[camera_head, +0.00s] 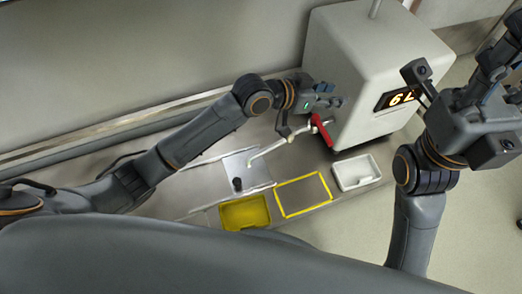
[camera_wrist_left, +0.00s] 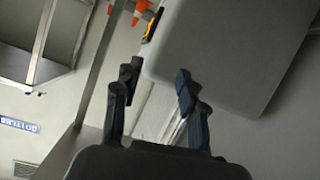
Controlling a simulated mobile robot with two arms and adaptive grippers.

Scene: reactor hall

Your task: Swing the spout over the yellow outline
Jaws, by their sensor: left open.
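The spout (camera_head: 270,148) is a thin pale pipe in the head view. It runs left and down from near a red handle (camera_head: 321,131), and its free end is over the grey basin area (camera_head: 257,174). The yellow outline (camera_head: 304,194) is a square on the bench, to the right of and below that end. My left gripper (camera_head: 331,95) is just above the red handle, beside the white machine. In the left wrist view its fingers (camera_wrist_left: 156,86) are apart with nothing between them. My right gripper (camera_head: 497,58) is at the upper right, away from the bench; its jaw state is unclear.
The white machine (camera_head: 352,55) with a lit display (camera_head: 402,97) stands behind the handle. A yellow tray (camera_head: 245,212) is left of the outline and a white tray (camera_head: 357,173) right of it. A dark knob (camera_head: 237,184) stands by the basin. The outlined square is bare.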

